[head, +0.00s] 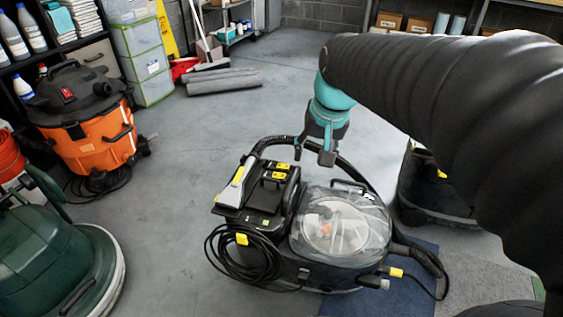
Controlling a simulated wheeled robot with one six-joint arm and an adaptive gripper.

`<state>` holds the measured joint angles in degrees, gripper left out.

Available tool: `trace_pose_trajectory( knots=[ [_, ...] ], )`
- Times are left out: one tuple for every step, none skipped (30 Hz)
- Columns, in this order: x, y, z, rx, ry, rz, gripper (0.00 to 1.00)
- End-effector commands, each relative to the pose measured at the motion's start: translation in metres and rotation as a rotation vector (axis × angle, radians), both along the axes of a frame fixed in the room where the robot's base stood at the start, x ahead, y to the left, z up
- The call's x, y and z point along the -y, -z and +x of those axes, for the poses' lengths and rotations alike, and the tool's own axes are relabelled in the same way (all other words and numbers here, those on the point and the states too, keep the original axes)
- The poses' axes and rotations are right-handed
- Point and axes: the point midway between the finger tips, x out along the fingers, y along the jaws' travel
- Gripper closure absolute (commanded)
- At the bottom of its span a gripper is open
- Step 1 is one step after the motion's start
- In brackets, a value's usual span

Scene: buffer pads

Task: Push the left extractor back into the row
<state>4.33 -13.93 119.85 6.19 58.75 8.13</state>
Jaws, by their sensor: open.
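The left extractor (270,220) is a black machine with yellow clips, a clear domed tank, a hose and a coiled cable. It stands in the middle of the floor, its lower right part over a blue pad (400,285). A second black extractor (425,195) stands to its right, partly hidden behind my arm. My gripper (315,155) is open and points down, showing above the far side of the left extractor. I cannot tell whether it touches the machine.
An orange vacuum (85,135) and a green floor machine (50,255) stand at left. Grey rolls (225,82), a broom and a dustpan lie farther back. Stacked bins (145,60) stand by the shelf. Grey floor between the orange vacuum and the left extractor is clear.

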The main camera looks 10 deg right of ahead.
Motion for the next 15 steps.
trace_pose_trajectory(
  knots=[
    [0.002,0.014,0.018,-0.026,0.022,0.015,0.49],
    [0.003,0.018,0.028,-0.041,0.036,0.025,0.49],
    [0.004,0.025,0.041,-0.060,0.053,0.037,0.49],
    [0.005,0.030,0.050,-0.073,0.066,0.048,0.49],
    [0.006,0.036,0.060,-0.086,0.080,0.057,0.49],
    [0.007,0.044,0.072,-0.104,0.097,0.068,0.49],
    [0.008,0.049,0.080,-0.117,0.109,0.077,0.49],
    [0.009,0.055,0.089,-0.129,0.122,0.085,0.49],
    [0.010,0.062,0.099,-0.144,0.135,0.096,0.49],
    [0.011,0.067,0.105,-0.154,0.145,0.102,0.49],
    [0.011,0.072,0.112,-0.165,0.155,0.109,0.49],
    [0.013,0.078,0.119,-0.175,0.166,0.116,0.49],
    [0.013,0.082,0.124,-0.182,0.173,0.121,0.49],
    [0.014,0.085,0.128,-0.187,0.180,0.125,0.49],
    [0.015,0.089,0.133,-0.196,0.187,0.130,0.49]
  ],
)
